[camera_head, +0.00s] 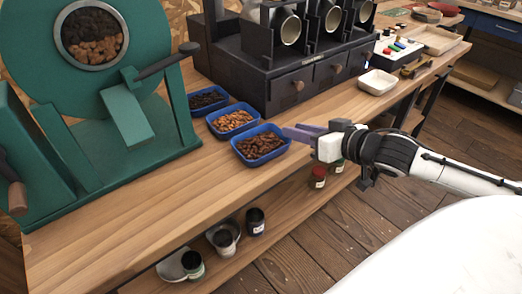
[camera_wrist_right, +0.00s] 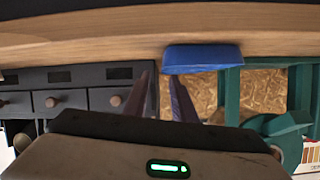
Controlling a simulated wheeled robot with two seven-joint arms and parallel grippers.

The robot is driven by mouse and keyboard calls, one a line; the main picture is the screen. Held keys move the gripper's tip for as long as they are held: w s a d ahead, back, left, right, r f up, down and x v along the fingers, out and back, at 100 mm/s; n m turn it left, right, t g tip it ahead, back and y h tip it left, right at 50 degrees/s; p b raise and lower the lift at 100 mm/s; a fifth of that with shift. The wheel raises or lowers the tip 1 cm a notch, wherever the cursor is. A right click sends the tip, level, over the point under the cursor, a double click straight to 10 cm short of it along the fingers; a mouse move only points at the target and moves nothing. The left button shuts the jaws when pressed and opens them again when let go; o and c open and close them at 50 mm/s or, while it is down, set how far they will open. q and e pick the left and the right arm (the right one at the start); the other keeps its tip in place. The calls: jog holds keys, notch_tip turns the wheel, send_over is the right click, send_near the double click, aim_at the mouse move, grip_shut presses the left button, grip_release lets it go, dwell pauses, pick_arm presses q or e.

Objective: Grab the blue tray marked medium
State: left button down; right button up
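Three blue trays of beans stand in a row on the wooden counter in the head view. The nearest tray (camera_head: 262,157) holds brown beans, the middle tray (camera_head: 231,122) lighter orange-brown beans, and the far tray (camera_head: 208,101) very dark beans. I cannot read any marking, so which is medium is not clear. My right gripper (camera_head: 291,132) is beside the right edge of the nearest tray, its fingers apart with nothing between them. In the right wrist view, a blue tray (camera_wrist_right: 203,58) shows just past the fingertips (camera_wrist_right: 164,82), off to the right. My left gripper is out of view.
A green roaster (camera_head: 120,150) stands left of the trays. A black machine with drawers (camera_head: 300,80) stands behind them. A white dish (camera_head: 377,82) sits farther right on the counter. Several jars and cups, including a dark cup (camera_head: 255,222), stand on the lower shelf.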

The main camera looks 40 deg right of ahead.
aim_at(279, 128)
jog(key=shift+w+f, duration=0.2)
jog(key=shift+w, duration=0.3)
jog(key=shift+b+x, duration=1)
jog(key=shift+x, duration=0.8)
jog(key=shift+w+a+f, duration=0.25)
jog(key=shift+w+f, duration=0.1)
jog(key=shift+w, duration=0.2)
jog(key=shift+w+f, duration=0.1)
jog(key=shift+w, duration=0.1)
grip_shut()
